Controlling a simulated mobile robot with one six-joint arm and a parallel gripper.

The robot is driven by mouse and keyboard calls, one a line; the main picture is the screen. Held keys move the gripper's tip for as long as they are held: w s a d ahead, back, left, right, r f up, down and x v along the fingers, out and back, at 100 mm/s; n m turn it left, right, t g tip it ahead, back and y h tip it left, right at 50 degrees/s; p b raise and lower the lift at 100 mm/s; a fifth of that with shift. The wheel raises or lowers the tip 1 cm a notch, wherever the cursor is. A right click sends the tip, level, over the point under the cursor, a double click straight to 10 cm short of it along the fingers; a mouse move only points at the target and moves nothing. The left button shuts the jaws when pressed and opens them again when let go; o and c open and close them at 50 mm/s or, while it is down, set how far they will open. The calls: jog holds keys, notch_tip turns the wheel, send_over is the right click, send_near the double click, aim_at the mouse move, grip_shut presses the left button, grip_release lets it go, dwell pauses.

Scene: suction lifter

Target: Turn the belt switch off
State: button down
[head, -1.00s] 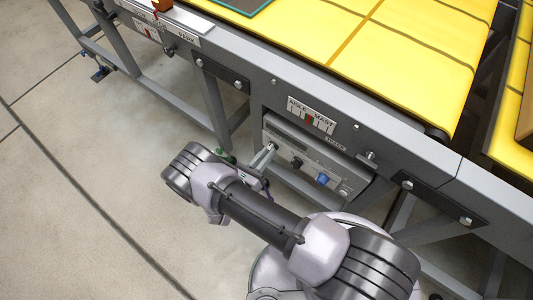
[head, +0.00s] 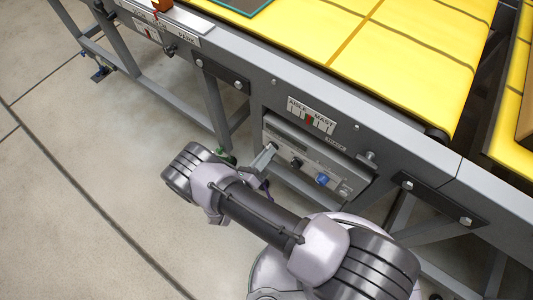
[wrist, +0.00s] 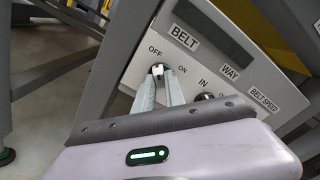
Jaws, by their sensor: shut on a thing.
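The belt switch (wrist: 157,70) is a small dark knob with a white mark, under the BELT label on a grey control panel (head: 310,172). OFF is printed to its upper left and ON to its right. My gripper (wrist: 160,78) has its two slim grey fingers shut on the switch; the fingertips hide part of it. The mark seems to point up, between OFF and ON, but I cannot tell its exact setting. In the head view my gripper (head: 270,150) reaches the left end of the panel, and the switch is mostly hidden there.
Another dark knob (head: 296,163) and a blue knob (head: 322,180) sit to the right on the panel. The yellow conveyor belt (head: 400,45) runs above. An AISLE/MAST sign (head: 311,115) is on the frame. Grey legs (head: 215,110) stand left; the floor there is clear.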

jog(key=shift+d+f, duration=0.1)
jog(key=c, duration=1.4)
grip_release()
jog(key=p+v, duration=0.2)
jog(key=v, duration=1.5)
jog(key=shift+s, duration=0.25)
jog(key=shift+a, duration=0.25)
